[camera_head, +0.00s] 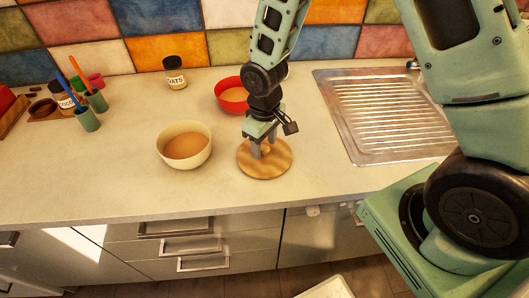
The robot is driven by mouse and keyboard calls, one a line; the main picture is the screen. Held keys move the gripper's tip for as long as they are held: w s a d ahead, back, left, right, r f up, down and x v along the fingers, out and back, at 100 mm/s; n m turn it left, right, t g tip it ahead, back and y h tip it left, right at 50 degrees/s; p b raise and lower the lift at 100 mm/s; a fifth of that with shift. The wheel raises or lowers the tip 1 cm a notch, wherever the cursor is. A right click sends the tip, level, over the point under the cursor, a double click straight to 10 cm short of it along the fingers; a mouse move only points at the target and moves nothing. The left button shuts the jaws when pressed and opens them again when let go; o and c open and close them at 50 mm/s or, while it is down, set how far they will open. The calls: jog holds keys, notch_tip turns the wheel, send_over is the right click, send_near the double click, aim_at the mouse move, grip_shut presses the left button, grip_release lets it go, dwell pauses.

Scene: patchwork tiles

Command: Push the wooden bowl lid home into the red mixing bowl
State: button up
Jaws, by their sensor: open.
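The round wooden bowl lid (268,168) lies flat on the countertop, in the middle of the view. My gripper (262,153) points down right over the lid, its fingers open around or close to the lid's centre. Whether the fingers touch the lid or its knob is too small to tell.
A cream bowl (184,146) with brown contents stands left of the lid. An oats jar (174,73) stands near the tiled wall. A metal drainboard (380,112) lies to the right. Cups with utensils (87,118) stand far left. The counter's front edge (150,217) is clear.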

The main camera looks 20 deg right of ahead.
jog(key=shift+f, duration=0.25)
jog(key=c, duration=1.1)
jog(key=shift+r, duration=0.15)
